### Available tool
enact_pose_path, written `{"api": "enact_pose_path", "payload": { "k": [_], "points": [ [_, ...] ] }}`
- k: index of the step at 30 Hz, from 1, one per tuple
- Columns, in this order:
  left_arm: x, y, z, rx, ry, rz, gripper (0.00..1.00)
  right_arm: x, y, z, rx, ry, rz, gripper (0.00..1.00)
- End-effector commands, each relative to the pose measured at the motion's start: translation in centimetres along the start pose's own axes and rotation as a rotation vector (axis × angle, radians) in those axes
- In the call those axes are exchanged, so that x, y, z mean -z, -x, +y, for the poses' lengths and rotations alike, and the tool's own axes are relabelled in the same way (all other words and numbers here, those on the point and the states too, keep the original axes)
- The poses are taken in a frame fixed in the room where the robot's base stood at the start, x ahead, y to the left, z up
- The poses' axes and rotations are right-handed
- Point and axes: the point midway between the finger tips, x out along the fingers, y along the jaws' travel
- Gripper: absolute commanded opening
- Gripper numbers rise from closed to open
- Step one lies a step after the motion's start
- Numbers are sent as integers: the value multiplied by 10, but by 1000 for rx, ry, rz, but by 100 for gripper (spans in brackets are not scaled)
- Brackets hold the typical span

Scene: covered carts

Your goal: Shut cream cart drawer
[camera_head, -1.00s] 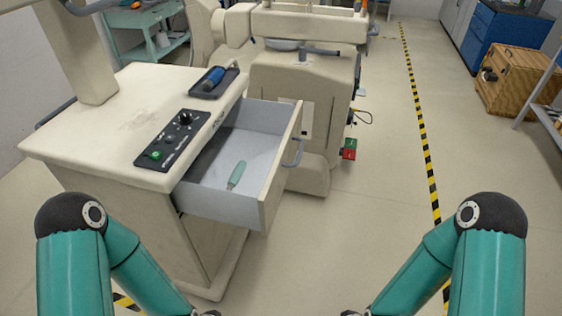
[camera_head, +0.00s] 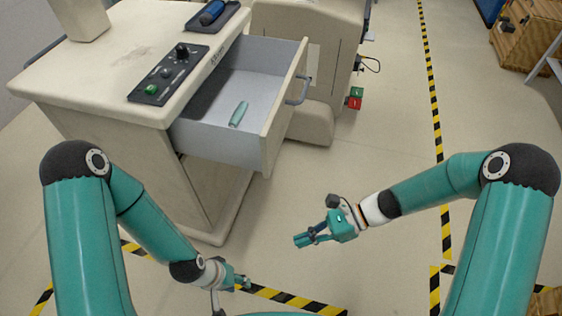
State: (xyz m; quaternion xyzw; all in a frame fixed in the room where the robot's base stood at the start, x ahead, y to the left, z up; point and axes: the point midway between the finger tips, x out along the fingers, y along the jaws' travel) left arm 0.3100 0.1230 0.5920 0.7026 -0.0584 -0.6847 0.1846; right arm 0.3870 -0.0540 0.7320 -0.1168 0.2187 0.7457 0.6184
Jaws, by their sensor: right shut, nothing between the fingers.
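The cream cart (camera_head: 80,80) stands at the left. Its drawer (camera_head: 283,115) is pulled well out to the right, with a grey handle (camera_head: 298,92) on the front panel. A small teal-handled tool (camera_head: 239,113) lies inside the drawer. My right gripper (camera_head: 305,240) is shut and empty, pointing left, in front of the drawer and apart from it. My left gripper (camera_head: 243,282) is low in the picture, below the cart; its fingers are too small to read as open or shut.
A black control panel (camera_head: 168,75) and a dark tray (camera_head: 211,15) with a blue tool are on the cart top. Another cream machine (camera_head: 315,50) stands behind the drawer. A wooden crate (camera_head: 530,35) is at the far right. The floor right of the drawer is clear.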

Motion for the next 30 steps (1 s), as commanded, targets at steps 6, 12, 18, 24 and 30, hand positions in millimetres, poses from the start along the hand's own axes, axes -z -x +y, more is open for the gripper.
{"api": "enact_pose_path", "payload": {
  "k": [6, 12, 18, 24, 30],
  "points": [
    [0, -90, -33, 0, 1, -1, 40, -55, 92, -121, 304, -1, -474, 0],
    [1, -128, -46, 0, 0, 0, 40, -46, 130, -147, 431, 82, -504, 0],
    [1, -136, -49, 0, 0, 0, 40, -38, 129, -149, 442, 83, -500, 0],
    [1, -136, -49, 0, 0, 0, 40, -49, 113, -156, 438, 83, -499, 0],
    [1, -139, -50, 0, 0, 0, 40, -67, 82, -170, 434, 84, -499, 0]
  ]
}}
